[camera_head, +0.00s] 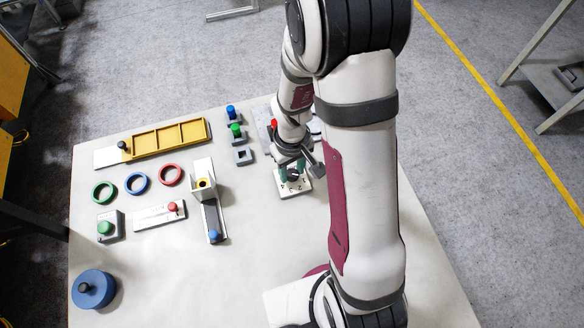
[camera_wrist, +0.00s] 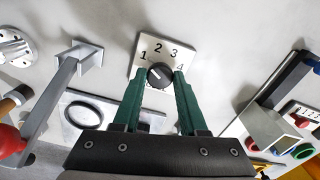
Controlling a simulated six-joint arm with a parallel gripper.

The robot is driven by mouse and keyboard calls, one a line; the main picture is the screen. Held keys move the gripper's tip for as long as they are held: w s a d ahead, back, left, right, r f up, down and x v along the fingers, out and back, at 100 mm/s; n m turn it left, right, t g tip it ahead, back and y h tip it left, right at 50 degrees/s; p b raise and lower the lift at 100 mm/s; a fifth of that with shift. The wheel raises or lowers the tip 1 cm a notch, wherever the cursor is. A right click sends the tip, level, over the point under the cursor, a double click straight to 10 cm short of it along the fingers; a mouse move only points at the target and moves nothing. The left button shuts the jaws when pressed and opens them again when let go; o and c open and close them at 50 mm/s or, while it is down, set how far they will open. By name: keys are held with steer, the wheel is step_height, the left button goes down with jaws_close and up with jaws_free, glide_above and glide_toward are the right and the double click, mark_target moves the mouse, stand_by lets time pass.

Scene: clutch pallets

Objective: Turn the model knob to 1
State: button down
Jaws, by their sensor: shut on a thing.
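The model knob (camera_wrist: 160,75) is a round black knob on a white square plate (camera_wrist: 167,48) marked 1, 2, 3 and 4 in the wrist view. The 1 is at its upper left and the 4 at its right. The knob's pointer mark is too small to read with certainty. My gripper (camera_wrist: 160,73) has its two green fingers on either side of the knob, shut on it. In the head view, my gripper (camera_head: 291,168) is over the same plate (camera_head: 300,188), and the knob is partly hidden by the fingers.
Left of the plate in the head view are a white slotted stand (camera_head: 203,170) with a blue-knobbed slide and a grey square socket (camera_head: 243,155). A yellow compartment tray (camera_head: 157,140) and coloured rings lie farther left. The front middle of the table is clear.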

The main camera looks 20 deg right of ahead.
mark_target(292, 174)
steer(key=shift+n, duration=0.8)
steer(key=shift+c, duration=2.2)
jaws_free()
step_height(292, 174, up, 16)
steer(key=shift+f, duration=0.1)
